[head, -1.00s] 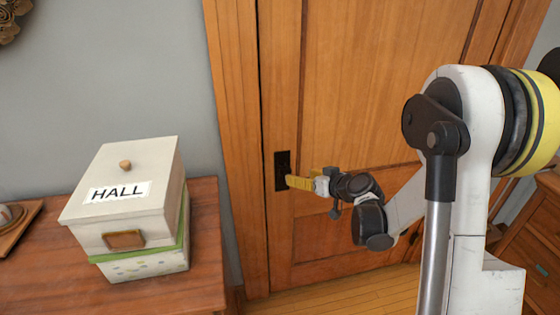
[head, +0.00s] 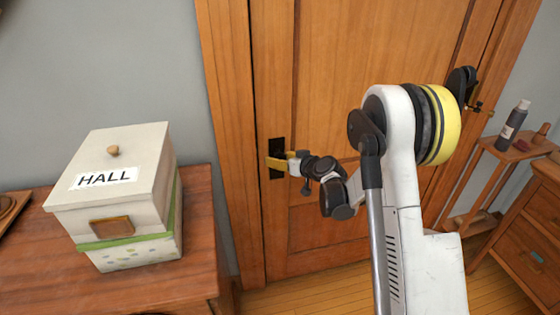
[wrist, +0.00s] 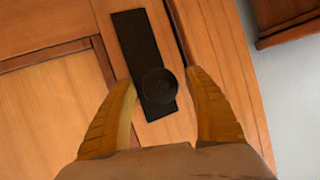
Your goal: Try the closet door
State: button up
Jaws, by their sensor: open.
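The closet door (head: 345,85) is a wooden panelled door and stands shut in its frame. A dark metal plate (head: 277,146) is on its left side. The wrist view shows the dark round knob (wrist: 158,86) low on the plate (wrist: 136,38). My gripper (head: 268,160) is at the plate, and its yellow fingers hide the knob in the head view. In the wrist view my gripper (wrist: 161,80) is open, with one finger on each side of the knob. I cannot tell whether either finger touches it.
A white box labelled HALL (head: 112,190) stands on a wooden cabinet (head: 195,235) left of the door. At right are a small wooden stand (head: 488,180) with a dark bottle (head: 513,125) and a chest of drawers (head: 535,215). Some bare floor (head: 305,296) shows before the door.

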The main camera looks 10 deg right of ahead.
grip_shut()
dwell(0.3)
jog(key=n+h, duration=0.2)
jog(key=shift+r+n+g+h, duration=0.1)
jog(key=shift+n+g+h, duration=0.2)
jog(key=shift+n+h, duration=0.1)
jog(key=shift+n+h+b, duration=0.3)
jog(key=shift+n+h, duration=0.8)
jog(key=shift+h, duration=0.1)
